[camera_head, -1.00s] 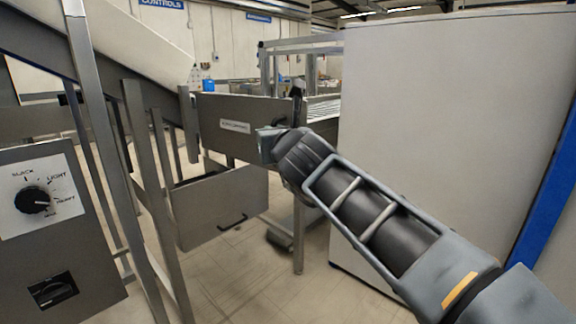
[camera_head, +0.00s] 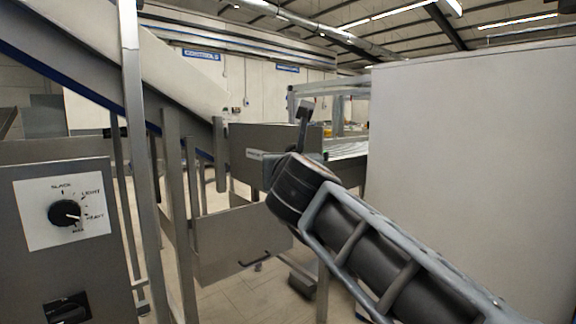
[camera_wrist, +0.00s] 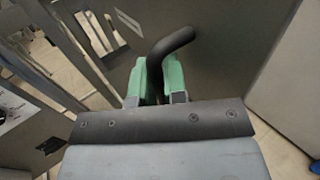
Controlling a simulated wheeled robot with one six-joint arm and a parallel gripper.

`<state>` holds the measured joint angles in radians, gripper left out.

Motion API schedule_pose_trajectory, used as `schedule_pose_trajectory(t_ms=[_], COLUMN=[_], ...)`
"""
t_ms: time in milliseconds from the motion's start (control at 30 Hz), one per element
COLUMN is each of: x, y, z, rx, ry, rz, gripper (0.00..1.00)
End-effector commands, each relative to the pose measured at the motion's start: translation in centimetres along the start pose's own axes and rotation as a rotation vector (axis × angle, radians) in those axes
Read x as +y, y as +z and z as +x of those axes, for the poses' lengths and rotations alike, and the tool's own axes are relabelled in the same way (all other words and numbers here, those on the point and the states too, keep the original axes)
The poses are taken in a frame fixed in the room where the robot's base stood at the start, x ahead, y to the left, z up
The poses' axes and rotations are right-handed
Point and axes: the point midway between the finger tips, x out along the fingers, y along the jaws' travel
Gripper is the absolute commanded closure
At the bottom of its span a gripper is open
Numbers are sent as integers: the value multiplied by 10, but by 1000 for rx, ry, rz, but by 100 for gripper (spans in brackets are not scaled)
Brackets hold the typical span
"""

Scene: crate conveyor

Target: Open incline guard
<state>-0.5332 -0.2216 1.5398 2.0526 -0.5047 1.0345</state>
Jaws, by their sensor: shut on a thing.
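The incline guard seems to be the upper grey panel (camera_head: 262,137) at the lower end of the incline conveyor (camera_head: 180,85). It stands roughly upright in the head view, partly hidden behind my arm. In the wrist view, the grey panel (camera_wrist: 225,60) fills the background and carries a white label (camera_wrist: 129,21). A black bent handle (camera_wrist: 172,42) stands out from it. My gripper (camera_wrist: 156,76) has its green fingers on either side of this handle and is shut on it. My wrist hides the grip in the head view.
A lower grey panel (camera_head: 235,235) with its own black handle hangs below. A control box (camera_head: 65,215) with a black dial stands at left, beside metal posts (camera_head: 140,170). A large pale cabinet (camera_head: 470,150) closes off the right. Some floor (camera_head: 235,295) is clear underneath.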

Motion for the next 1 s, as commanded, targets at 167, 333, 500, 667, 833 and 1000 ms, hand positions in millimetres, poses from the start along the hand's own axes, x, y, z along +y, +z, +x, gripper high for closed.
schedule_pose_trajectory(t_ms=[167, 333, 500, 667, 833, 1000], x=[-1, 0, 0, 0, 1, 1], y=[-6, -4, -3, -2, 0, 1], z=[1, 1, 0, 0, -11, -42], rx=[11, 9, 6, 4, 2, 1], ry=[-7, -4, -2, -1, 2, 3], rz=[-9, -7, -4, -2, -1, 0], gripper=[100, 75, 63, 63, 63, 63])
